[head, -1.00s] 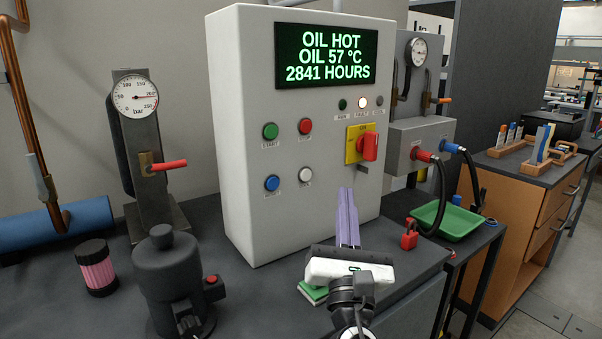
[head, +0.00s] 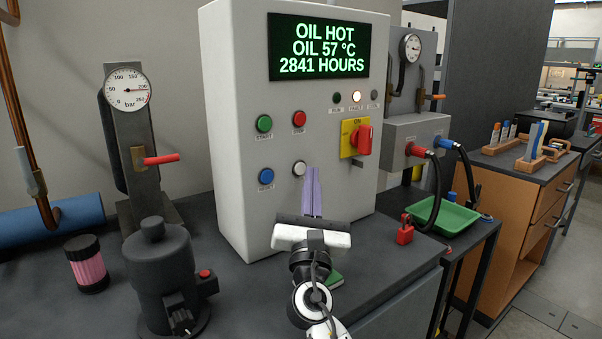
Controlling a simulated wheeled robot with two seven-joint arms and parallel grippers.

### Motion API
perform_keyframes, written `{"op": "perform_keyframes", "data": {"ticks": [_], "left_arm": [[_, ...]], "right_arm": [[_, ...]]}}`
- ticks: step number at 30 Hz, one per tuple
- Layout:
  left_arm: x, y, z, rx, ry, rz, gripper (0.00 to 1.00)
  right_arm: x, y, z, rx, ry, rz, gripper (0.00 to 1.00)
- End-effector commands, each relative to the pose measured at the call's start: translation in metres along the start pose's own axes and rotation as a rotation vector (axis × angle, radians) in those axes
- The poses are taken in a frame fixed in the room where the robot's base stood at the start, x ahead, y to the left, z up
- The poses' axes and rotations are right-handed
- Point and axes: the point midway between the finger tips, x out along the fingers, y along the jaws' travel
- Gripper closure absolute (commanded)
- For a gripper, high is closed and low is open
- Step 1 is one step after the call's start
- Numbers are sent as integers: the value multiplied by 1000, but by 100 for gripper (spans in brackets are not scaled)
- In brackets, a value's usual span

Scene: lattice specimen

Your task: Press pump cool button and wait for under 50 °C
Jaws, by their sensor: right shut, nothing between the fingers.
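The pump control box (head: 235,130) is a large light-grey cabinet. Its green display (head: 318,47) reads OIL HOT, OIL 57 °C, 2841 HOURS. The front has a green START button (head: 264,123), a red button (head: 299,118), a blue RESET button (head: 266,176) and a white button (head: 299,168). The white button's label is hidden behind my fingers. My right gripper (head: 313,170) is shut and empty. Its purple fingers point up at the panel, with tips just right of the white button. I cannot tell whether they touch the panel. My left gripper is out of view.
A red rotary switch (head: 363,139) on a yellow plate and a lit white lamp (head: 356,97) are to the right. A gauge stand (head: 126,90) and a black pump-like unit (head: 160,265) stand left. A red padlock (head: 404,236) and green tray (head: 445,216) lie right.

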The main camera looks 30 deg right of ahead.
Motion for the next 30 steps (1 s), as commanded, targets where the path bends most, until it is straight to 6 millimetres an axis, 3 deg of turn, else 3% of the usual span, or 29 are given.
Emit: {"op": "perform_keyframes", "data": {"ticks": [30], "left_arm": [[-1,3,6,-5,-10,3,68]], "right_arm": [[2,1,-1,0,0,0,100]]}}
